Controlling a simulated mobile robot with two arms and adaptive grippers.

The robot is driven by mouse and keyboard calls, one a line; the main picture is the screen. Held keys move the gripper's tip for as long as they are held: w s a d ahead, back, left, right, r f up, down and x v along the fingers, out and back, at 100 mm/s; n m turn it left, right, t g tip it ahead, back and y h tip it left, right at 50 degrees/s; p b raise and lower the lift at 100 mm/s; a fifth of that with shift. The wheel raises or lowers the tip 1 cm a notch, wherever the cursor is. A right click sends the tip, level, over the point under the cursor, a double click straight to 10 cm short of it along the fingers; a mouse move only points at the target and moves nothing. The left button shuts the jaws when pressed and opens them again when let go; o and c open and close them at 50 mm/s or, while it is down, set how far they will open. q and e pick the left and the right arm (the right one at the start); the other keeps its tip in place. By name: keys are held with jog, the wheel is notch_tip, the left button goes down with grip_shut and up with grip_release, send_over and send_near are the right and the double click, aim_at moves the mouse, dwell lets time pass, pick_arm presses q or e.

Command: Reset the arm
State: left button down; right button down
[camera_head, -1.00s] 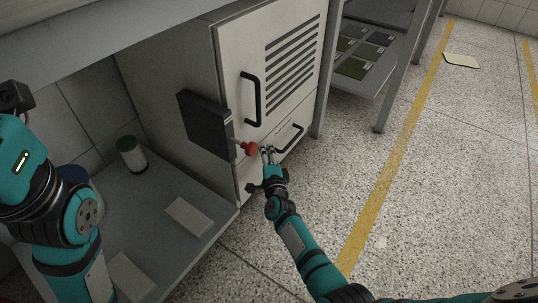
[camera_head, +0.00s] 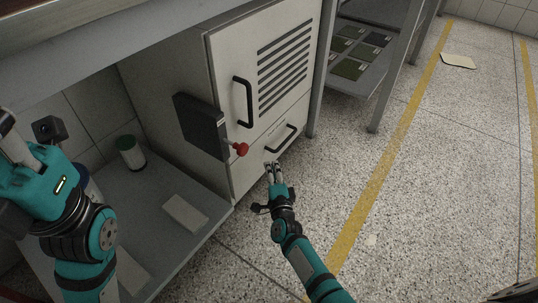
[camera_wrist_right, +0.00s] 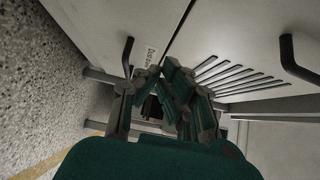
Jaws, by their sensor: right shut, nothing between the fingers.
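My right gripper (camera_head: 271,165) is in the middle of the head view, in front of the lower drawer of a white cabinet (camera_head: 222,75). Its fingers are together and hold nothing. It is apart from the red knob (camera_head: 240,149) and from the drawer handle (camera_head: 284,138). The right wrist view shows its fingers (camera_wrist_right: 160,95) with the cabinet front behind them. My left arm (camera_head: 75,215) stands at the left edge of the head view; its fingers are cut off or too unclear to judge.
A dark box (camera_head: 201,127) sticks out from the cabinet's side. A grey shelf (camera_head: 150,230) at the left bears a green-lidded jar (camera_head: 130,153) and a pale flat block (camera_head: 185,214). A shelf with green boards (camera_head: 348,68) stands behind.

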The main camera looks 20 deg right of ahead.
jog(key=s+p, duration=0.1)
jog(key=s, duration=0.4)
jog(key=shift+a, duration=0.1)
